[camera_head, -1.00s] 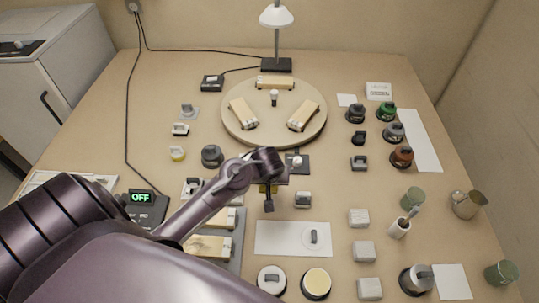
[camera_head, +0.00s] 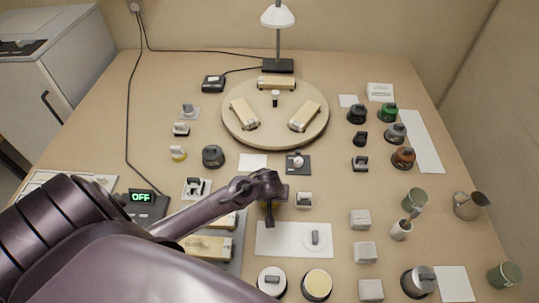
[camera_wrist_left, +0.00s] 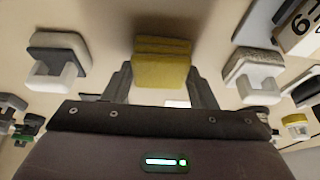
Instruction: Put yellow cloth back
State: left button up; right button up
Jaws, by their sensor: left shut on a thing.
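The yellow cloth (camera_wrist_left: 162,65) is a small folded block between the two fingers of my left gripper (camera_wrist_left: 162,84) in the left wrist view. The gripper is shut on it. In the head view my left gripper (camera_head: 270,214) is over the middle of the bench, just behind the large white sheet (camera_head: 275,245). My right gripper is in neither view.
A small white square (camera_head: 253,161) lies bare behind the gripper, beside a dark square pad (camera_head: 297,164). A grey-white block (camera_head: 304,200) stands close to the gripper's right. A round turntable (camera_head: 250,136) is at the back. Several cups and blocks stand at right.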

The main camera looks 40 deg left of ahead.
pick_arm(q)
jog(key=o, duration=0.9)
jog(key=shift+f, duration=0.1)
jog(key=shift+o, duration=0.2)
jog(key=v, duration=1.2)
jog(key=shift+r+p, duration=0.25)
jog(key=shift+p, duration=0.1)
jog(key=shift+w, duration=0.1)
